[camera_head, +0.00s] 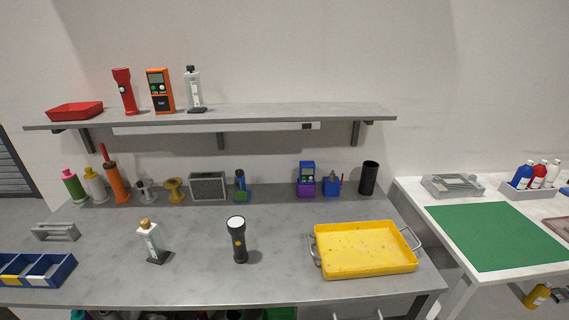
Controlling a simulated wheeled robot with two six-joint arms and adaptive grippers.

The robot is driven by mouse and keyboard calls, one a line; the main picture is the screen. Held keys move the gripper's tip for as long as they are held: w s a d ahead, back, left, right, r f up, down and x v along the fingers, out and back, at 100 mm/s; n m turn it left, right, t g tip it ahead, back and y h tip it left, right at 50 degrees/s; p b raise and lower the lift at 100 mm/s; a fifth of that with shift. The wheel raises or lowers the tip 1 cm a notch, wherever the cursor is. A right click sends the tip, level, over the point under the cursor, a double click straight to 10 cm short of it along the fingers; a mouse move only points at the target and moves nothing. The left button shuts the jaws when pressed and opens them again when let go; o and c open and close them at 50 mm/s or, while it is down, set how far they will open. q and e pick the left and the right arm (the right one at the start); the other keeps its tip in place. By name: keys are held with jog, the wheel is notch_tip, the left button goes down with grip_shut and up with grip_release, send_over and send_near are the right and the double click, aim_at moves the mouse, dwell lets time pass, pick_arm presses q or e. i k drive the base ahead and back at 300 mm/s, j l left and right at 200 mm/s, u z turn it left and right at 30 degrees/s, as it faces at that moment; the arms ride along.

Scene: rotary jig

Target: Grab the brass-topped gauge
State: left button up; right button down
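A brass-topped gauge (151,242) stands upright on the grey workbench, left of the middle. It has a pale body, a small brass-coloured cap and a dark base. A similar pale gauge (194,89) with a dark top stands on the wall shelf. Neither of my grippers shows in the head view, and nothing covers the brass-topped gauge.
A black flashlight (238,240) stands to the gauge's right. A yellow tray (366,250) lies farther right. A blue divided bin (36,269) and a grey handle-like part (56,232) are at left. Bottles, spools and boxes line the back. Bench between flashlight and tray is clear.

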aim_at(151, 237)
jog(key=i+l+u, duration=0.1)
jog(key=u, duration=0.95)
